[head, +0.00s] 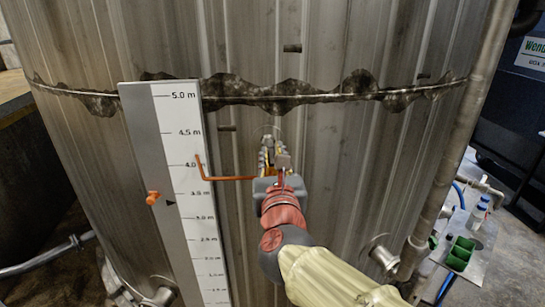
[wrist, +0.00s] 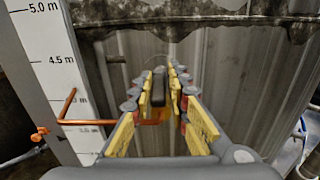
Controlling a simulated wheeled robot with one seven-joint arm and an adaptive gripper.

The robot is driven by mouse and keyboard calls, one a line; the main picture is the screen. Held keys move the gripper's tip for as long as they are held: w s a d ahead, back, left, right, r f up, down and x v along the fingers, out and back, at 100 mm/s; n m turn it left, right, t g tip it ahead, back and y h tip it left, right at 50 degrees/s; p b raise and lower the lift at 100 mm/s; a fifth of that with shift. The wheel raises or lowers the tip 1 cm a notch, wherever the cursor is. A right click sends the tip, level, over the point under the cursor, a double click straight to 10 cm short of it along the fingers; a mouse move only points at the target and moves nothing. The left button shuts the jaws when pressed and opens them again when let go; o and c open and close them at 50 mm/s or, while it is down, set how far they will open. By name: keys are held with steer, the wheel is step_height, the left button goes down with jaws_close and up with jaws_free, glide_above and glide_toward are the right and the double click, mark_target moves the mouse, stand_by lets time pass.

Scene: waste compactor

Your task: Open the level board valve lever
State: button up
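The level board (head: 178,200) is a white and grey scale with metre marks on the tank's front, and it also shows at the left of the wrist view (wrist: 45,55). A thin bent orange lever (head: 232,178) runs from the board to the right, towards my gripper (head: 272,145). In the wrist view the lever (wrist: 95,122) passes behind the left finger, and orange shows between the fingers. My gripper (wrist: 161,85) is open, its yellow-padded fingers apart on either side of a dark grey peg (wrist: 158,88). I cannot tell whether the fingers touch the lever or peg.
The ribbed metal tank (head: 350,150) fills the space behind my gripper. A small orange knob (head: 153,198) sits at the board's left edge. A vertical pipe (head: 455,150) and green containers (head: 460,253) stand at the right. A pipe flange (head: 383,253) projects low on the tank.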

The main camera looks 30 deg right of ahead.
steer(key=o, duration=0.3)
steer(key=v, duration=1.2)
stand_by(0.3)
steer(key=shift+f, duration=0.1)
stand_by(0.6)
